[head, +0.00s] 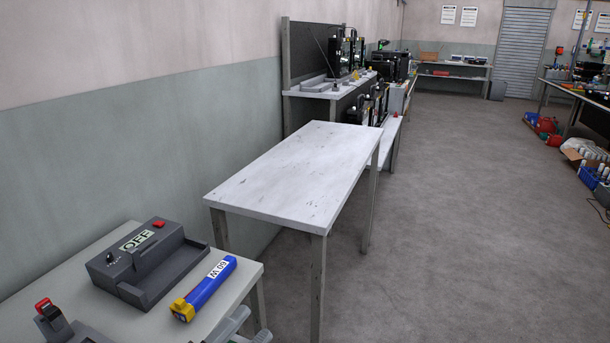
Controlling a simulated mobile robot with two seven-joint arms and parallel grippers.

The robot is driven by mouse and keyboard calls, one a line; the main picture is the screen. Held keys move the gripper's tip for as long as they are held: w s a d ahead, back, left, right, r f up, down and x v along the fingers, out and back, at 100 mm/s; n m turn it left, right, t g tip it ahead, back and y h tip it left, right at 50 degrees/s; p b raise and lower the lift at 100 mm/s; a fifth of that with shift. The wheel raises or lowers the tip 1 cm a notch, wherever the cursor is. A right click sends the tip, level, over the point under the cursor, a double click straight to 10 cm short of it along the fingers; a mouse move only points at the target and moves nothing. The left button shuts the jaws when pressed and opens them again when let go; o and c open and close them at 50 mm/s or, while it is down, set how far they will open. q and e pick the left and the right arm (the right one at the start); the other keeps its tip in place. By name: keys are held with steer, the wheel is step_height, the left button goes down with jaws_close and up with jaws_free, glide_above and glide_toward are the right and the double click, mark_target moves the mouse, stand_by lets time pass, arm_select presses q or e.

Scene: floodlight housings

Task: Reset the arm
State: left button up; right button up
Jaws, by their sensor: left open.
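My left gripper (248,327) shows only in part at the bottom edge of the head view, in front of the near table's right corner. Its pale grey fingers are apart, with nothing seen between them. Most of that arm is out of the picture. My right gripper is not in view.
The near table (90,258) bears a dark grey device (150,262) reading OFF, with a red button, and a blue and yellow block (205,288) marked 60 W close to my left gripper. A red-topped part (47,310) stands lower left. A bare white table (295,170) is beyond; floor (450,230) lies clear right.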

arm_select(q)
steer(key=s+a+f+n+g+y, duration=0.2)
steer(key=s+a+f+n+y, duration=0.1)
steer(key=f, duration=0.4)
steer(key=s+a+f+n+g+y+p, duration=0.1)
steer(key=s+a+f+n+g+y, duration=0.1)
steer(key=s+a+f+n+y, duration=0.2)
steer(key=s+a+f+n+g+y, duration=0.2)
steer(key=s+a+f+n+y, duration=0.2)
steer(key=f+n, duration=0.5)
step_height(320, 180, down, 2)
steer(key=shift+s+a+f+n, duration=0.1)
steer(key=shift+s+a+n, duration=0.25)
steer(key=shift+s, duration=0.6)
steer(key=shift+d, duration=0.1)
